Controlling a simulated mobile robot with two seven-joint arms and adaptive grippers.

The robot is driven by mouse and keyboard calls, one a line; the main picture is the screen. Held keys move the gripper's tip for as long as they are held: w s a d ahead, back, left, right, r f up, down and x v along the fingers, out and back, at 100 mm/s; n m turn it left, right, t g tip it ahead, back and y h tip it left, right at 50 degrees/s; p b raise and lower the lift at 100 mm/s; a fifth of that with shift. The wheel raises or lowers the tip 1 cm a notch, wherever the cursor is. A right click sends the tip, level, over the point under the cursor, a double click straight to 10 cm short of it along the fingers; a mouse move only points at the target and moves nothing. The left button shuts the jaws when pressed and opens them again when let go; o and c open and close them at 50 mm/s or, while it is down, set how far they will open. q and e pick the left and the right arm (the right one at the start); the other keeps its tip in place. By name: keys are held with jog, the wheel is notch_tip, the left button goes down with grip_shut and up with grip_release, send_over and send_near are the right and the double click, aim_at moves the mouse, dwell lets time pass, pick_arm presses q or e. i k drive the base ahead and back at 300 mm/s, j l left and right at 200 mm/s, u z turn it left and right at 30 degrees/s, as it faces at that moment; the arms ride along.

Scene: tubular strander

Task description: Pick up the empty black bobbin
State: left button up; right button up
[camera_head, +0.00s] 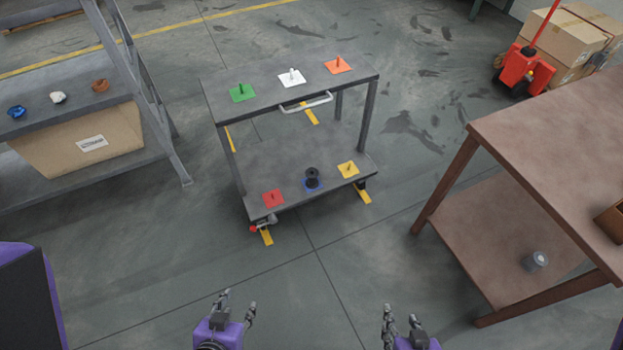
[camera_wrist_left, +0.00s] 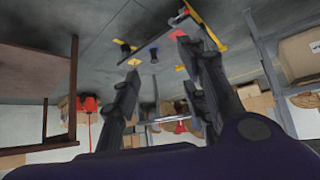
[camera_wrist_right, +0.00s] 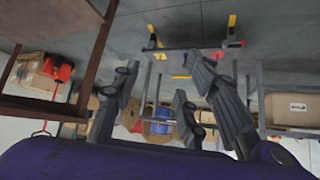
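The black bobbin (camera_head: 312,176) stands upright on a blue square plate (camera_head: 312,186) on the lower shelf of the grey cart (camera_head: 295,150). It sits between a red plate (camera_head: 273,197) and a yellow plate (camera_head: 348,169). A small dark bobbin shape also shows in the left wrist view (camera_wrist_left: 154,54), far beyond the fingers. My left gripper (camera_head: 239,300) is open and empty over the floor in front of the cart. My right gripper (camera_head: 400,314) is open and empty, further right. Both are well apart from the bobbin.
The cart's upper shelf, with a handle (camera_head: 306,102), overhangs the lower one. A brown table (camera_head: 560,135) stands right, a grey spool (camera_head: 535,261) on its lower shelf. A grey rack (camera_head: 70,115) with small spools stands left. The floor before the cart is clear.

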aim_at(312, 173)
jog(key=i+l+u, duration=0.2)
jog(key=i+l, duration=0.2)
jog(key=l, duration=0.2)
jog(key=i+l+u, duration=0.1)
jog(key=l, duration=0.2)
jog(key=i+l, duration=0.25)
jog(key=i+l+u, duration=0.15)
jog(key=l, duration=0.3)
